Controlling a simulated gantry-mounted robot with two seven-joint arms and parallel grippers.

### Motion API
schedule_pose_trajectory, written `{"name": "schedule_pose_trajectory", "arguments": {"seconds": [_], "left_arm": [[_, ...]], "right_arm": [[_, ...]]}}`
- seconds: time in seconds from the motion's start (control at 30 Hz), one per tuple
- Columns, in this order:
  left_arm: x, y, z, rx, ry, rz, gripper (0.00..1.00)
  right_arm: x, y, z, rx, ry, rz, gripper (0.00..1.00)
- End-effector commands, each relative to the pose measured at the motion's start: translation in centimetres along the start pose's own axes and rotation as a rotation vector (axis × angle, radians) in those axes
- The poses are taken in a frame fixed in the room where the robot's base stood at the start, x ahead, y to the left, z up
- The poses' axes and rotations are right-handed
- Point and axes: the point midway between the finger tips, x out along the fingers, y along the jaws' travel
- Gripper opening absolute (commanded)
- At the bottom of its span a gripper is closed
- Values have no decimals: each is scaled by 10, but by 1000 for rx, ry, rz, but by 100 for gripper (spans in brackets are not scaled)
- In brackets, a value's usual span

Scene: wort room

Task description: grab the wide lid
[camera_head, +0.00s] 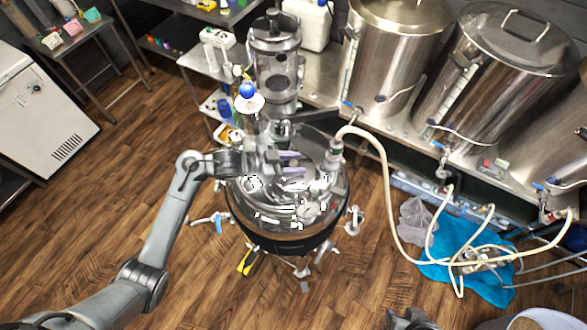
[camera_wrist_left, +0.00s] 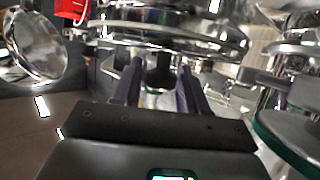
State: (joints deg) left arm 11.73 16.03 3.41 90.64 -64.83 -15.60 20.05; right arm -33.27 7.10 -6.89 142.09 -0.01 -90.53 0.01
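A shiny round steel vessel (camera_head: 290,225) with a dark band stands on the floor in the middle of the head view. Its wide metal lid (camera_head: 318,150) is on top, partly hidden by fittings and my left gripper. My left gripper (camera_head: 298,162) reaches in from the left, low over the lid. In the left wrist view its two purplish fingers (camera_wrist_left: 158,92) are apart, with a dark upright piece (camera_wrist_left: 160,70) between them. A gap shows beside that piece; contact is hard to tell. A broad shiny disc (camera_wrist_left: 170,35) lies just beyond the fingers. My right gripper is not clearly seen.
A clear-walled cylinder (camera_head: 275,65) rises behind the vessel. A pale hose (camera_head: 380,160) runs from a fitting at the vessel's right to the floor by a blue cloth (camera_head: 465,255). Large steel kettles (camera_head: 390,50) stand on a bench behind. Wooden floor at left is clear.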

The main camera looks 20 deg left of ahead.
Motion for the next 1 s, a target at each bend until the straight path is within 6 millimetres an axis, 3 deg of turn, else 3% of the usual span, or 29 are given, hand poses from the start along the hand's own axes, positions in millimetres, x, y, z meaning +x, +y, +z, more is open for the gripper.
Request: {"name": "schedule_pose_trajectory", "arguments": {"seconds": [0.03, 0.27, 0.73, 1.0], "left_arm": [[0, 0, 0, 0, 0, 0, 35], [0, 0, 0, 0, 0, 0, 0], [-2, -1, -6, 3, 3, -1, 0], [-12, -1, -29, 6, 3, -1, 0]], "right_arm": [[0, 0, 0, -2, 0, 2, 43], [0, 1, 0, -3, 0, 2, 43], [0, -1, -1, 6, 1, -4, 43], [1, -2, -1, 8, 2, -5, 43]]}}
